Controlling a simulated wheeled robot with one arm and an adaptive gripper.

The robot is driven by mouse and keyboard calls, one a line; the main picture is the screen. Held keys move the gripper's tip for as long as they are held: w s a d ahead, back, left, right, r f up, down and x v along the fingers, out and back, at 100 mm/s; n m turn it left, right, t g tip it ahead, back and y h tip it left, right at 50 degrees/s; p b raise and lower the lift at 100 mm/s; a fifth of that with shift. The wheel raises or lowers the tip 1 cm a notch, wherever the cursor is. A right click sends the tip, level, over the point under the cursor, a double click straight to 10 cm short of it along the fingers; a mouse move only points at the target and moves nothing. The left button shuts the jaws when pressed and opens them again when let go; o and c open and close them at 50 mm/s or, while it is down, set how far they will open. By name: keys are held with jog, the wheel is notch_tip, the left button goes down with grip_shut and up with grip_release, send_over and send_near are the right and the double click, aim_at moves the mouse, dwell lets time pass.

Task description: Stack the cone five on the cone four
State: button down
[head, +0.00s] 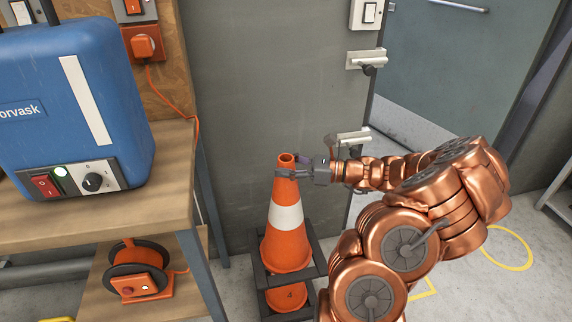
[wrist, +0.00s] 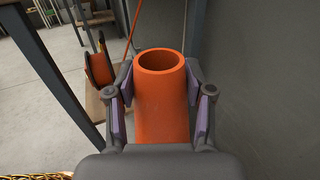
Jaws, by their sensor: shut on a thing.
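An orange cone with a white band (head: 285,236), taken to be cone five, stands upright in the head view. No number shows on it. My gripper (head: 290,166) is shut on it just below its open top. The wrist view shows my gripper's two fingers (wrist: 160,95) on either side of the orange cone top (wrist: 160,115).
A dark frame (head: 258,278) surrounds the lower part of the cones. A workbench (head: 170,185) with a blue machine (head: 75,110) stands at left, an orange cable reel (head: 138,272) on its lower shelf. A grey wall (head: 265,80) is close behind. Open floor lies at right.

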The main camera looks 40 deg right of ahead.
jog(key=shift+f+b, duration=3.2)
jog(key=shift+f, duration=0.6)
notch_tip(320, 180, down, 21)
jog(key=b, duration=0.5)
jog(key=shift+f, duration=0.2)
jog(key=shift+c, duration=1.7)
grip_release()
jog(key=v, duration=1.2)
